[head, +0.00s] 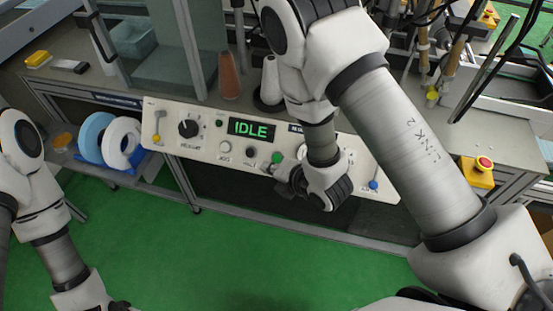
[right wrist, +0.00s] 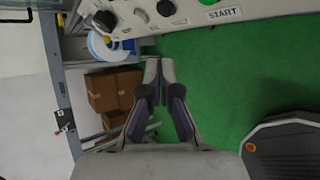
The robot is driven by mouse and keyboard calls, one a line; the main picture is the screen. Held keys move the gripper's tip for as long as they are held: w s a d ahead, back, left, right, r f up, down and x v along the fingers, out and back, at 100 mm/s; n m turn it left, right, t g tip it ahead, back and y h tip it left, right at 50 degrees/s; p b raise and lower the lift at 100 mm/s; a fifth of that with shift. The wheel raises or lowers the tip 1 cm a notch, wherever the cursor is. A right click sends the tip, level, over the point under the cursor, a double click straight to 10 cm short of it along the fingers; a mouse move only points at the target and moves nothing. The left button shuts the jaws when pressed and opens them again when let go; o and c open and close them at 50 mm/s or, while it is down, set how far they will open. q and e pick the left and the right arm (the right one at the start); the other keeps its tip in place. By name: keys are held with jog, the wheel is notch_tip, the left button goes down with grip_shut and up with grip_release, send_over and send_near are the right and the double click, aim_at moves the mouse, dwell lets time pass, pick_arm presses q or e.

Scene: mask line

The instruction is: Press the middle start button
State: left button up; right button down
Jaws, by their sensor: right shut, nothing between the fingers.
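The control panel (head: 205,150) is a long cream console with a lit green "IDLE" display (head: 251,129). A green button (head: 276,157) sits right of the middle, partly crowded by my right wrist. In the right wrist view a green button (right wrist: 208,2) is cut by the top edge, above the label "START" (right wrist: 224,13). My right gripper (right wrist: 158,65) is shut and empty, its tips just below the panel's edge in that view and left of the START label. In the head view it (head: 281,180) is in front of the panel, close to the green button. My left gripper is out of frame.
The panel also has a black knob (head: 188,128), small round buttons (head: 224,148), a yellow lever (head: 156,138) and a blue-tipped lever (head: 373,184). A red emergency stop (head: 484,163) is at the right. Blue and white rolls (head: 120,142) are below left. Green floor in front is clear.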

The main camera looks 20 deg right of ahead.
aim_at(276, 162)
jog(key=shift+w+d+f+b, duration=0.55)
jog(key=shift+w+f+b, duration=0.05)
jog(key=shift+w+f, duration=0.25)
jog(key=shift+w+d+f+b, duration=0.55)
jog(key=shift+w+d+f, duration=0.05)
jog(key=shift+w+f, duration=0.25)
jog(key=shift+w+d+f+b, duration=0.55)
jog(key=shift+w+f+b, duration=0.05)
jog(key=shift+w+f, duration=0.25)
jog(key=shift+w+d+f, duration=0.15)
jog(key=shift+w+f, duration=0.05)
jog(key=shift+f, duration=0.05)
jog(key=shift+w+d+f+b, duration=0.2)
jog(key=shift+w+b, duration=0.05)
jog(key=shift+b, duration=0.3)
jog(key=shift+s+r, duration=0.1)
jog(key=shift+s+a+r+p, duration=0.3)
jog(key=shift+s+a+r, duration=0.05)
jog(key=shift+s+r, duration=0.1)
dwell(0.4)
